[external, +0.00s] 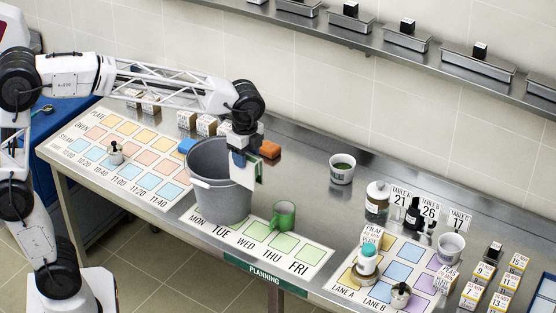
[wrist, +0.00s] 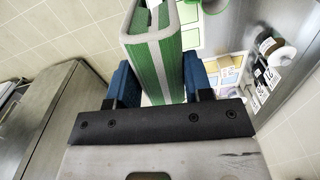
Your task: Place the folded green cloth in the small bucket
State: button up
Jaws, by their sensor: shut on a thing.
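My gripper (external: 246,158) is shut on the folded green cloth (external: 257,175), over the right rim of the large grey pot. In the wrist view, the green cloth (wrist: 150,62) with its pale edge stands between the blue fingers of my gripper (wrist: 157,82). The grey pot (external: 218,202) has side handles, and its inside is partly hidden by my arm. Whether the cloth touches the pot is unclear. Two small white buckets stand to the right: one (external: 342,175) with something green inside, the other (external: 450,249) nearer the front. I cannot tell which one is the task's bucket.
A green mug (external: 284,216) stands right of the pot. Jars, number cards and small boxes crowd the right end. A metal shelf (external: 390,45) runs along the wall. Bare steel lies between mug and white bucket.

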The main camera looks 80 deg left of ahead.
jog(key=s+a+n, duration=0.1)
jog(key=s+a, duration=0.2)
jog(key=a, duration=1.1)
jog(key=shift+a+f, duration=0.1)
jog(key=shift+f, duration=2.4)
jog(key=shift+f, duration=0.1)
notch_tip(320, 180, down, 14)
jog(key=shift+f, duration=0.1)
jog(key=shift+f, duration=1.8)
jog(key=shift+f, duration=0.1)
